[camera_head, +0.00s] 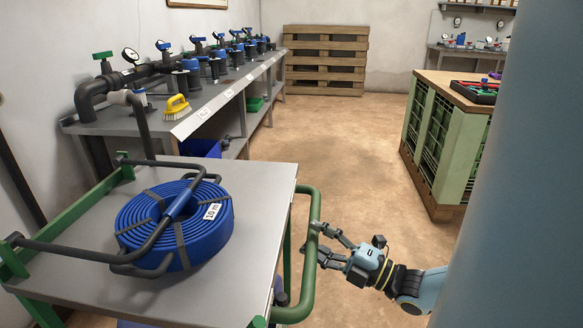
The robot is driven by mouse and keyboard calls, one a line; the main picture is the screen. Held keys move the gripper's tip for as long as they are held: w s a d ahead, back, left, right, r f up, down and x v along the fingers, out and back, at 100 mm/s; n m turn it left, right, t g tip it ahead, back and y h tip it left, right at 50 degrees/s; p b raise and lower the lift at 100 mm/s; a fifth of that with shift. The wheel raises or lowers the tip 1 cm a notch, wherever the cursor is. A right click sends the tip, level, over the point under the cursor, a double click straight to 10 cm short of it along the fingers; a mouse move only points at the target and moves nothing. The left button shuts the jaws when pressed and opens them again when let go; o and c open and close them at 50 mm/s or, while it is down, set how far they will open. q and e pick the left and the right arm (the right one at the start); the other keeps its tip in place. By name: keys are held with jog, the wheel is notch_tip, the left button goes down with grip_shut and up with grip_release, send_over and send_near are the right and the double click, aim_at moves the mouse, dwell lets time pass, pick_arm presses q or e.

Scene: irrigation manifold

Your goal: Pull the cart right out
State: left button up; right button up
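The cart (250,200) has a grey top, green frame parts and a green bar handle (310,285) along its right side. It stands at the lower left. A coiled blue hose (215,240) lies on it, with dark bars and a blue grip (180,204) passing over the coil. My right gripper (318,243) is at the handle from the right. Its fingers are spread apart, with the tips at the bar. Whether they touch it is unclear. My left gripper is not in view.
A long grey bench (205,105) with pipes, valves and a yellow brush (176,106) runs along the left wall, close behind the cart. A green-sided crate counter (445,140) stands at right. A wooden pallet (325,60) leans at the back. The floor (330,140) between is clear.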

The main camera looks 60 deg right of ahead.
jog(key=s+f, duration=0.2)
jog(key=s, duration=0.9)
jog(key=shift+s, duration=0.4)
jog(key=shift+f, duration=0.1)
